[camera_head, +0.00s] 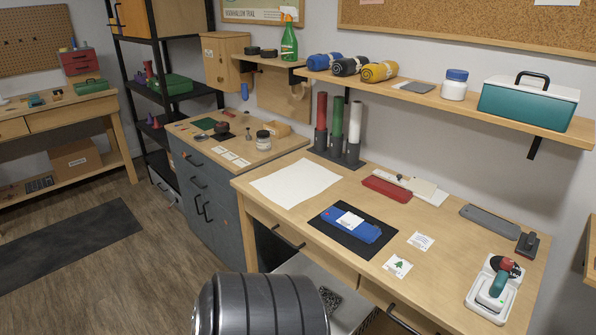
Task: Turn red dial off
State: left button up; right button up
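I cannot make out a red dial for certain. A blue object (360,226) with a white label lies on a black mat (372,244) on the workbench, and a tiny red spot shows near its left end. It is too small to tell whether that spot is a dial. Neither of my grippers is in view.
The workbench (238,183) also holds a white sheet (295,181), a red case (387,189) and several upright tubes (338,125). A shelf (430,94) with rolls and a teal box (526,104) hangs above. Floor (145,265) is clear at left.

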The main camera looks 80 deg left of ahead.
aim_at(507, 263)
jog(key=k+u, duration=0.1)
jog(key=u, duration=0.95)
jog(key=i+l, duration=0.1)
